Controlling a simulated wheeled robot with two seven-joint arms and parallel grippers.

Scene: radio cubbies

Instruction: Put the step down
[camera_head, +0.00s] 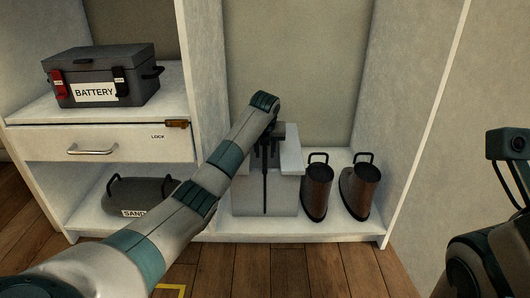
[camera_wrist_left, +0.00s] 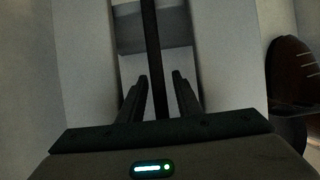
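The step is a pale grey block (camera_head: 251,197) in the right cubby, with a dark upright bar or strap down its front. It appears to stand on the cubby floor. My left gripper (camera_head: 265,150) is over its top, with the arm crossing in front from the lower left. In the left wrist view, the gripper's two fingers (camera_wrist_left: 160,80) stand apart on either side of the dark bar (camera_wrist_left: 151,40), with a gap at the right finger. Part of my right arm shows at the right edge, but its fingers are not in view.
Two brown boot-like things with handles (camera_head: 317,190) (camera_head: 366,190) stand close to the right of the step. A battery box (camera_head: 110,75) sits on the left shelf above a drawer (camera_head: 110,145). A sandbag (camera_head: 140,195) lies below. White cubby walls flank the step.

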